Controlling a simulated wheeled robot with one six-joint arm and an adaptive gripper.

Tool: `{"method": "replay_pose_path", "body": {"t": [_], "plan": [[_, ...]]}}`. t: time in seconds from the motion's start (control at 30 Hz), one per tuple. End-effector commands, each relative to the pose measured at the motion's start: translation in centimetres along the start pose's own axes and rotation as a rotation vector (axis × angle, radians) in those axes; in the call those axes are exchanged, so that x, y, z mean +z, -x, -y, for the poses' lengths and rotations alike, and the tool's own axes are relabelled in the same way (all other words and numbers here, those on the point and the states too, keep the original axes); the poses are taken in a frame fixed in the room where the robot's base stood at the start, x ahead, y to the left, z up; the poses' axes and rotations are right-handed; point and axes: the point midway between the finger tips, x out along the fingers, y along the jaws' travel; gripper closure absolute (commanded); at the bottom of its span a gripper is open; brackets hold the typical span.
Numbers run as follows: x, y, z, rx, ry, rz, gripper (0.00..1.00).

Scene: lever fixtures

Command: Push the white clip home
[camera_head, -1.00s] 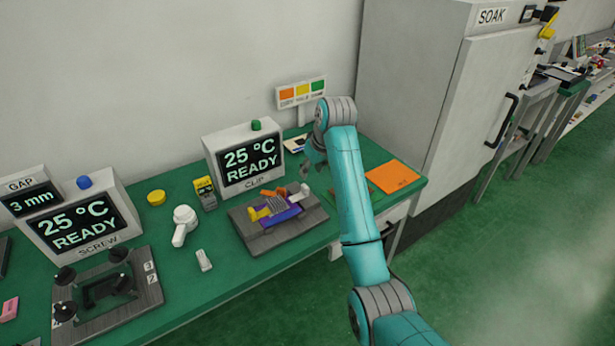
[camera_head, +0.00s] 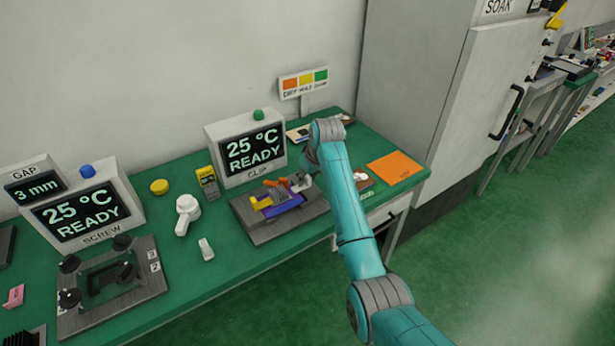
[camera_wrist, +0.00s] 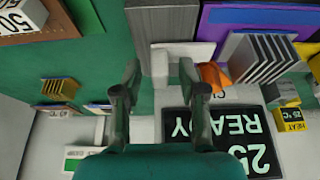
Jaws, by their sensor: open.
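The clip fixture is a dark grey base plate (camera_head: 262,237) on the green bench. It holds a purple piece (camera_head: 283,208), a finned grey block and an orange lever (camera_head: 272,184). A white piece, which looks like the white clip (camera_wrist: 181,49), is at the fixture's end in the wrist view, beside the purple piece (camera_wrist: 258,18), the orange part (camera_wrist: 212,76) and the finned block (camera_wrist: 262,58). My gripper (camera_wrist: 160,72) is open, its two fingers either side of the white piece's narrow part. I cannot tell whether they touch it. My arm partly hides this spot in the head view.
The CLIP display box (camera_head: 246,150) reading 25 °C READY stands just behind the fixture. A white handled tool (camera_head: 187,213) and a small white block (camera_head: 206,249) lie to the left. An orange sheet (camera_head: 395,168) lies to the right. The bench front is clear.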

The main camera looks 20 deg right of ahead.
Motion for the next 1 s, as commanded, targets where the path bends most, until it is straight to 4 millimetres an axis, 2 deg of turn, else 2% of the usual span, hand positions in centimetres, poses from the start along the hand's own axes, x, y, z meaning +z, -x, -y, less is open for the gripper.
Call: {"method": "replay_pose_path", "body": {"t": [0.13,0.17,0.3,0.33,0.57,0.8,1.0], "plan": [[0.0,0.0,0.0,0.000,0.000,0.000,0.58],[0.0,0.0,0.0,0.000,0.000,0.000,0.63],[0.0,0.0,0.0,0.000,0.000,0.000,0.98],[0.0,0.0,0.0,0.000,0.000,0.000,1.00],[0.0,0.0,0.1,0.000,0.000,-0.001,1.00],[0.0,0.0,2.7,-0.001,0.002,-0.001,1.00],[0.0,0.0,2.8,-0.003,0.001,0.000,1.00]]}}
